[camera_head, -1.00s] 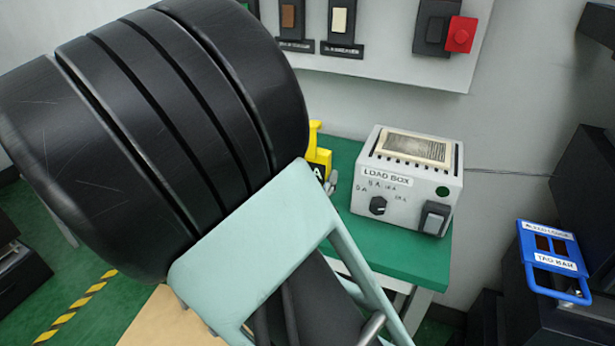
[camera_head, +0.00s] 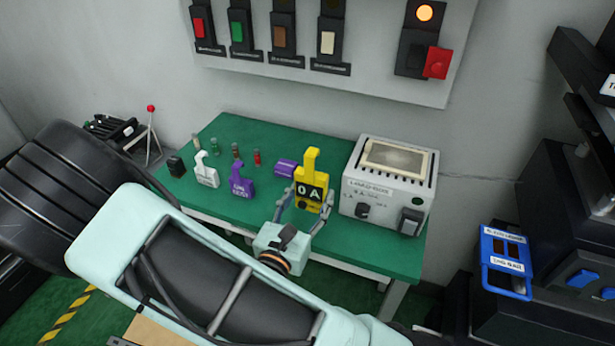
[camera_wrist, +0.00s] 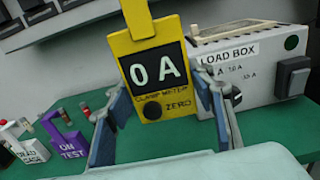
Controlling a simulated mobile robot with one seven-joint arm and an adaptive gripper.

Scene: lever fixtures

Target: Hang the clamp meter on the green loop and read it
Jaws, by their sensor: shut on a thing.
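The yellow clamp meter (camera_head: 312,180) is upright over the green table, just left of the load box (camera_head: 385,185). Its dark display reads "0 A", and in the wrist view (camera_wrist: 155,75) the words CLAMP METER and ZERO stand below the display. My gripper (camera_head: 304,200) has one finger at each side of the meter and is shut on it. The fingers also show in the wrist view (camera_wrist: 164,100). I cannot tell whether the meter's bottom touches the table. The top of its jaw is cut off in the wrist view. I cannot make out a green loop.
A white tag (camera_head: 205,172) and a purple ON TEST tag (camera_head: 241,182) stand left on the green table (camera_head: 330,245), with several small cylinders behind. A purple block (camera_head: 285,168) lies near the meter. A switch panel (camera_head: 385,82) with a lit orange lamp hangs behind.

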